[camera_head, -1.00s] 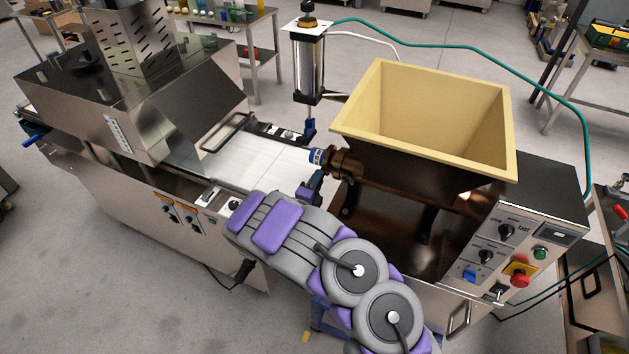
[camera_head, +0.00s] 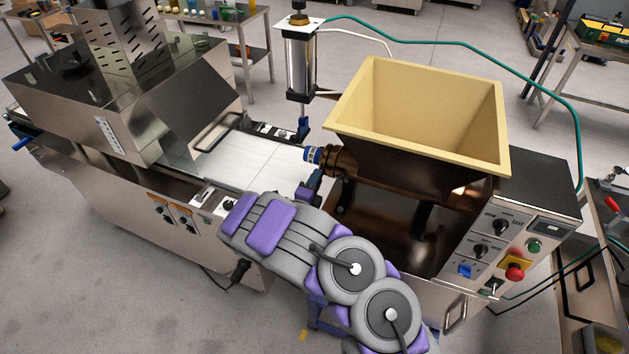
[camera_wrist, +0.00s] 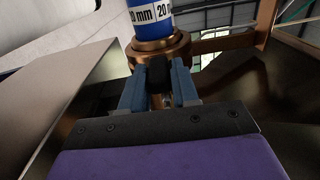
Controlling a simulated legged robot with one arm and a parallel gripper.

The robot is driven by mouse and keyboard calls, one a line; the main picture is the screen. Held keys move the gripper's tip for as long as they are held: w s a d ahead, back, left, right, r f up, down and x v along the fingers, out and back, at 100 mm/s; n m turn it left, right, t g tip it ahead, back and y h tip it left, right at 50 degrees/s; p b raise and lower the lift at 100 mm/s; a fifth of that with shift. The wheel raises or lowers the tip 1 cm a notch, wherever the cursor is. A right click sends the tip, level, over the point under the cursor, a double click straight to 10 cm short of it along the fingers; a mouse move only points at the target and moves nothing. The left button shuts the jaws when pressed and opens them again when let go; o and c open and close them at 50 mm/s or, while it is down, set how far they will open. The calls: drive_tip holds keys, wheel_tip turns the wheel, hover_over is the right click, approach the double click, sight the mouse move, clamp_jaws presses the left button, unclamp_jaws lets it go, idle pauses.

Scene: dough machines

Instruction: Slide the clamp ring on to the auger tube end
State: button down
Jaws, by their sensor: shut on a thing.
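The bronze clamp ring (camera_wrist: 160,52) is at the top middle of the wrist view, around the base of a blue nozzle (camera_wrist: 151,15) marked "20 mm". My gripper (camera_wrist: 158,78) is shut on a dark lug at the ring's near side, its blue-grey fingers on either side. In the head view the blue nozzle (camera_head: 313,155) sits at the left end of the bronze auger tube (camera_head: 345,160), below the hopper. My gripper (camera_head: 315,180) is just below it, partly hidden by my arm. I cannot tell whether the ring is seated against the tube.
The cream-lined hopper (camera_head: 415,110) rises above the tube. A white conveyor (camera_head: 240,165) lies to the left, with a steel machine (camera_head: 125,90) beyond. An upright cylinder (camera_head: 300,65) stands behind the nozzle. A control panel (camera_head: 500,250) is at the right.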

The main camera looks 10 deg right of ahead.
drive_tip(key=c, duration=0.6)
unclamp_jaws()
drive_tip(key=shift+s+a, duration=0.1)
drive_tip(key=shift+s, duration=0.1)
drive_tip(key=shift+s+a, duration=0.25)
drive_tip(key=shift+s+a+p, duration=0.4)
drive_tip(key=shift+s+p, duration=0.15)
drive_tip(key=shift+s+a, duration=0.2)
drive_tip(key=shift+s, duration=0.1)
drive_tip(key=shift+s+a+p, duration=0.35)
drive_tip(key=shift+s+p, duration=0.1)
drive_tip(key=shift+s, duration=0.1)
idle(0.5)
